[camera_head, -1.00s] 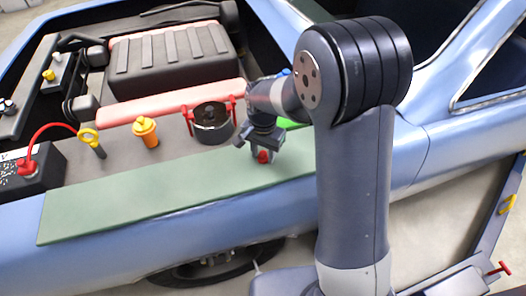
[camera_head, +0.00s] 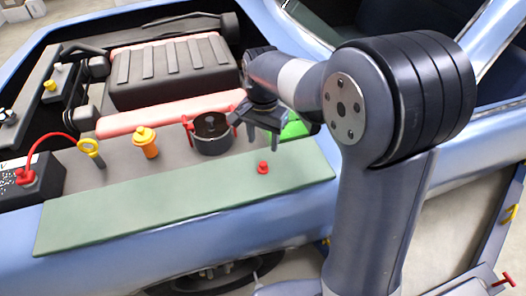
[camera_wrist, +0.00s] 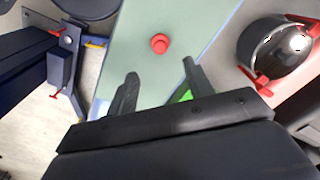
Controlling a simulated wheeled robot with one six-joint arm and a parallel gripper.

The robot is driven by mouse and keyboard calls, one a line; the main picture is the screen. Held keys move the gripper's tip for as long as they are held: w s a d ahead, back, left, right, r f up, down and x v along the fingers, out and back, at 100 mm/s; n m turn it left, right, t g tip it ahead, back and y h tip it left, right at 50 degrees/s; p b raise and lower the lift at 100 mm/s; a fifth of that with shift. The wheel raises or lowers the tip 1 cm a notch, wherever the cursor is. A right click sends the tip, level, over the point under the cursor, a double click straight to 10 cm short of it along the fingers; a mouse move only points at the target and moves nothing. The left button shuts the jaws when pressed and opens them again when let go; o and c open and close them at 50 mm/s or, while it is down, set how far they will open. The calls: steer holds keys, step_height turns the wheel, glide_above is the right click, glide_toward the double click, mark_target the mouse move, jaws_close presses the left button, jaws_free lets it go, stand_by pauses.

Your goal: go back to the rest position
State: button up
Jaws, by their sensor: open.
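My gripper (camera_head: 263,136) is open and empty, with its two fingers apart, above the engine bay near the green mat. It also shows in the wrist view (camera_wrist: 160,85), where both fingers point toward the mat. A small red cap (camera_head: 263,168) sits on the green mat (camera_head: 150,205), clear of the fingers. In the wrist view the red cap (camera_wrist: 160,43) lies beyond the fingertips. My arm's large joint and upright link fill the right of the head view.
A black pot with red handles (camera_head: 211,135) stands left of my gripper. An orange cap (camera_head: 146,142), a yellow ring dipstick (camera_head: 90,150) and a battery (camera_head: 35,178) stand farther left. A bright green object (camera_head: 295,129) is partly hidden behind my gripper.

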mark_target(263, 163)
step_height(263, 163, up, 2)
steer(key=shift+f, duration=0.1)
stand_by(0.4)
steer(key=shift+f, duration=4.1)
